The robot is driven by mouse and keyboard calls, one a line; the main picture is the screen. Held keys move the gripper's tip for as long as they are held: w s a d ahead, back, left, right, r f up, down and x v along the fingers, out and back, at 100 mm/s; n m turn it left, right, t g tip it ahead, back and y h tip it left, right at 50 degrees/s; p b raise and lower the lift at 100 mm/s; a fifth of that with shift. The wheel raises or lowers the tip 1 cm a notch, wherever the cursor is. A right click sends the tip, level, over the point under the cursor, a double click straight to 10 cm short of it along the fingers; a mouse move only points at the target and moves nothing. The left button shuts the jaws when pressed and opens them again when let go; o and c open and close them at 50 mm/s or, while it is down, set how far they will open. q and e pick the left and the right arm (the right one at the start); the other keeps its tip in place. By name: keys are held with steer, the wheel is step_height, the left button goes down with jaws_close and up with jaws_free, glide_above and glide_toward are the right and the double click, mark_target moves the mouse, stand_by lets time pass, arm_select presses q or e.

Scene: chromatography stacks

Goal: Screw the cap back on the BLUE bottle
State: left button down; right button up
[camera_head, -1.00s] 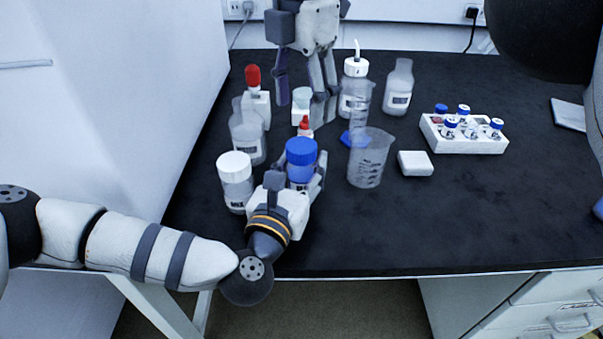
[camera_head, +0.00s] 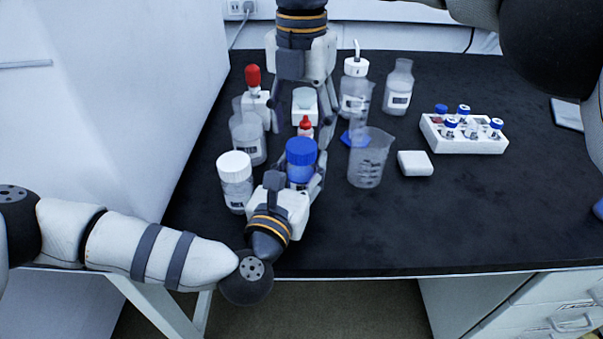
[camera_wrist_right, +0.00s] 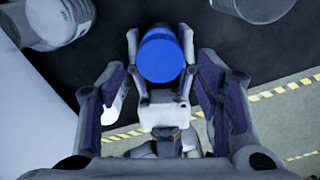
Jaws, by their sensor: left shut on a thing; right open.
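The blue bottle (camera_head: 300,184) stands upright near the front of the bench, with its ribbed blue cap (camera_head: 301,151) seated on top. I cannot tell how tight the cap is. My left gripper (camera_head: 297,178) is shut around the bottle's body below the cap and hides part of its label. My right gripper (camera_head: 304,112) is open and points down, behind and above the cap in the head view. In the right wrist view the blue cap (camera_wrist_right: 162,56) lies between the spread fingers of my right gripper (camera_wrist_right: 162,75), with no visible contact.
A white-capped bottle (camera_head: 235,180) stands close left of the blue bottle. A beaker (camera_head: 369,160) and white block (camera_head: 415,163) stand right. A small red-capped bottle (camera_head: 305,128) and red-topped item (camera_head: 253,80) are behind. A vial rack (camera_head: 464,138) stands right. The front right bench is clear.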

mark_target(301, 145)
steer(key=shift+f, duration=1.9)
